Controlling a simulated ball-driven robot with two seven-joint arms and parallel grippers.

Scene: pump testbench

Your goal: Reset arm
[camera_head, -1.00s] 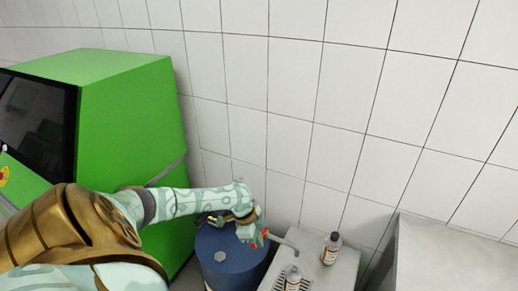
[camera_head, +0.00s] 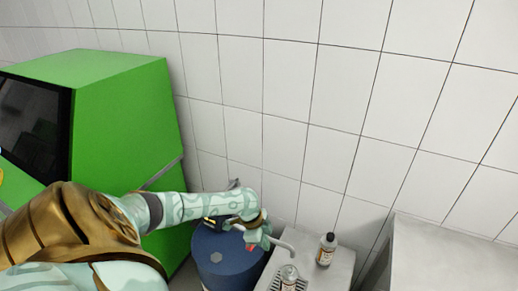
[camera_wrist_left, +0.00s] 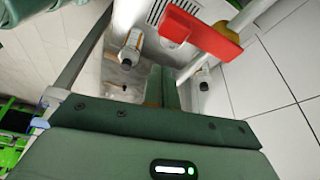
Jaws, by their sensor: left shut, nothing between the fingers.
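My left arm comes in from the left in the head view, with its gripper (camera_head: 260,237) over the gap between the blue drum and the pale bench with the drain grille. The gripper is shut and empty, and the arm partly hides it. In the left wrist view the shut fingers (camera_wrist_left: 170,88) point toward the bench. A red handle (camera_wrist_left: 200,34) on a pale pipe is close beyond the fingertips there, apart from them as far as I can tell. My right gripper is not in view.
A blue drum (camera_head: 229,262) stands below my left wrist. A bottle (camera_head: 327,249) stands on the bench (camera_head: 337,272), and another bottle (camera_head: 289,278) is by the grille. A green machine (camera_head: 125,120) is at left, a grey worktop (camera_head: 450,255) at right, a tiled wall behind.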

